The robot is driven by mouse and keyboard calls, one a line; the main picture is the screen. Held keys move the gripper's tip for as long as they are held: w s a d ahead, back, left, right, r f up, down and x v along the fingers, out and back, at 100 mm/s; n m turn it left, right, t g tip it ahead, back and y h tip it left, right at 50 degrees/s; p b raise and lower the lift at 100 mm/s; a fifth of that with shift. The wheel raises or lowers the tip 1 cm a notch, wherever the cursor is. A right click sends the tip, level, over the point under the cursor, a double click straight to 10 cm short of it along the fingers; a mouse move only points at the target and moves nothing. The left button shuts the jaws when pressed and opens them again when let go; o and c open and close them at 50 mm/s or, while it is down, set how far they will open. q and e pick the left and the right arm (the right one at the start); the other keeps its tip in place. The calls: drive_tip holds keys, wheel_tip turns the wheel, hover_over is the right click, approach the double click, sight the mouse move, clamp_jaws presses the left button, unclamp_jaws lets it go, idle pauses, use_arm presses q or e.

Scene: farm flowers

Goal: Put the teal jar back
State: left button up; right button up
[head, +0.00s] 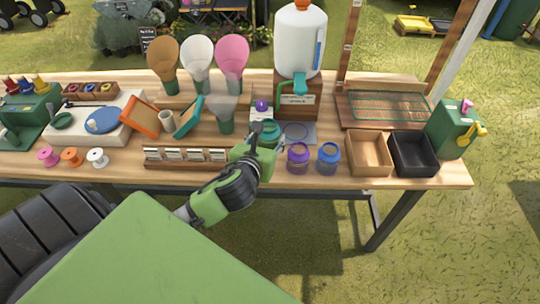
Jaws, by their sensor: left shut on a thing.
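The teal jar (268,128) stands upright near the middle of the wooden table, below the big white jug. My left gripper (264,143) reaches it from the front and is shut on it, covering its lower part. Whether the jar's base touches the surface is hidden. A grey plate (305,138) with a ring outline lies just right of the jar. A purple jar (299,159) and a blue jar (329,159) stand to the right, near the front edge. My right gripper is not in view.
The white jug (300,45) with a teal tap stands on a wooden block (298,106) behind the plate. A card rack (186,159) is left of my gripper. A tan tray (368,155) and a black tray (412,155) are at right. Funnel scoops (197,60) stand behind.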

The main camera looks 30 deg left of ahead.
use_arm(q)
drive_tip(key=f, duration=0.1)
drive_tip(key=s+f, duration=0.1)
drive_tip(key=f, duration=0.1)
drive_tip(key=shift+d+f, duration=0.1)
drive_tip(key=shift+f, duration=0.2)
drive_tip(key=f, duration=0.1)
drive_tip(key=f+b, duration=0.1)
drive_tip(key=f, duration=0.1)
drive_tip(key=shift+w+f, duration=0.2)
drive_tip(key=shift+f, duration=0.55)
drive_tip(key=o, duration=1.1)
drive_tip(key=shift+c, duration=0.2)
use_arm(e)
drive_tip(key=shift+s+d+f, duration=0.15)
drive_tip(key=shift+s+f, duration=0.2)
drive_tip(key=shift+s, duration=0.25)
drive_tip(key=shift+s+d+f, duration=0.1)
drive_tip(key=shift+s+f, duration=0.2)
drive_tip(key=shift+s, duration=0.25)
use_arm(q)
drive_tip(key=shift+r, duration=0.1)
